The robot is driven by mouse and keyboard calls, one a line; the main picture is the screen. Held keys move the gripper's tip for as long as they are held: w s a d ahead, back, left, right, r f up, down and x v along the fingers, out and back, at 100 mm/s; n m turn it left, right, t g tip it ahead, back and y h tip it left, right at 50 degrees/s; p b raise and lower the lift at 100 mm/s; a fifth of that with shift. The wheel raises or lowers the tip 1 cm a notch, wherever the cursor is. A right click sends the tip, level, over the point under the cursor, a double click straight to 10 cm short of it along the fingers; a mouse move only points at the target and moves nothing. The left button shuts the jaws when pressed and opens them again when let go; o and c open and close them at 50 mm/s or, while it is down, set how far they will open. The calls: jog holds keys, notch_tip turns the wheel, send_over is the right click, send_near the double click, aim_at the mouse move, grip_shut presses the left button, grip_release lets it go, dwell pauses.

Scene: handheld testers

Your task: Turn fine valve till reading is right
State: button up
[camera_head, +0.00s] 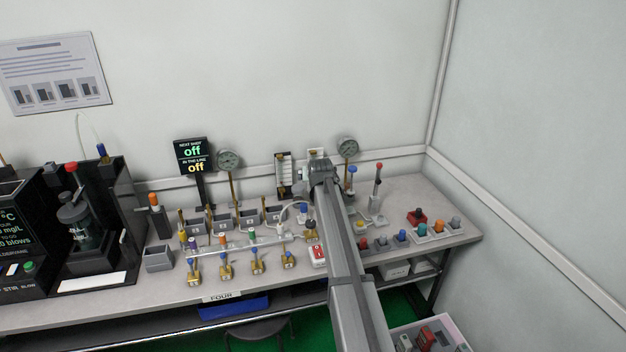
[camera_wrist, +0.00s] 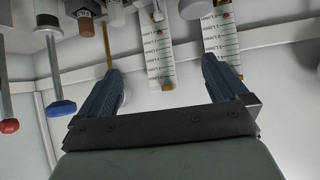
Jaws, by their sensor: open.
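My gripper (camera_head: 308,172) is near the back wall at the two flow tubes, its fingers largely hidden by my arm in the head view. In the wrist view my gripper (camera_wrist: 162,66) is open, with nothing between its fingers. A left flow tube (camera_head: 285,173) and a right flow tube (camera_head: 316,154) carry white scales. In the wrist view one scale (camera_wrist: 159,58) shows between the fingers and another scale (camera_wrist: 221,42) shows by the right finger. I cannot tell which knob is the fine valve. The display (camera_head: 193,157) reads "off" on both lines.
Pressure gauges (camera_head: 229,160) (camera_head: 347,148) stand either side of the tubes. A blue-topped lever (camera_head: 352,170) and a red-topped lever (camera_head: 378,166) stand right of my arm. Brass valves (camera_head: 226,270) and a clear manifold lie at front left. Coloured buttons (camera_head: 417,217) sit at right.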

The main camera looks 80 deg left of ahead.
jog(key=x, duration=0.7)
jog(key=shift+a+f, duration=0.2)
jog(key=shift+w, duration=0.1)
jog(key=v, duration=1)
